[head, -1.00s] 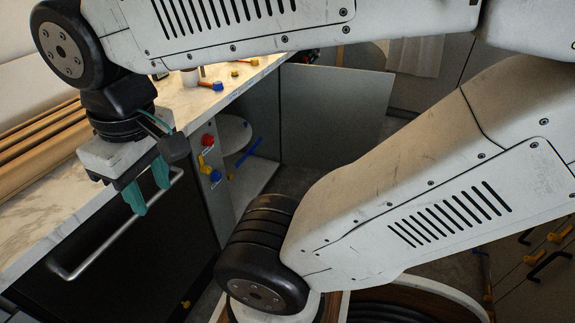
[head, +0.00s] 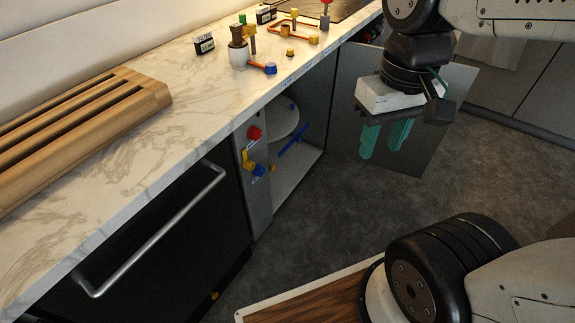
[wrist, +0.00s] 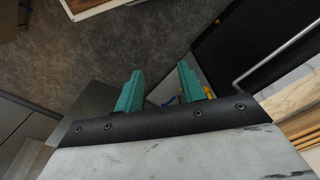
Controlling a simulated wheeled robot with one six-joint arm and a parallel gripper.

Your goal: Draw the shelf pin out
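Colored fittings sit on the front edge of the open cabinet's side panel: a red knob (head: 254,133), a yellow piece (head: 248,158) and a blue piece (head: 258,170). I cannot tell which of these is the shelf pin. A blue rod (head: 293,140) lies slanted inside the cabinet. My gripper (head: 385,139) is open and empty, its teal fingers pointing down, to the right of the cabinet opening and in front of the open door. In the wrist view the fingers stand apart, and a bit of yellow (wrist: 207,90) shows beside the right finger.
The grey cabinet door (head: 436,142) stands open behind my gripper. A black oven front with a bar handle (head: 150,235) is left of the cabinet. The marble counter (head: 130,135) holds a slatted wooden rack (head: 80,125) and small colored parts. The floor (head: 320,220) between is clear.

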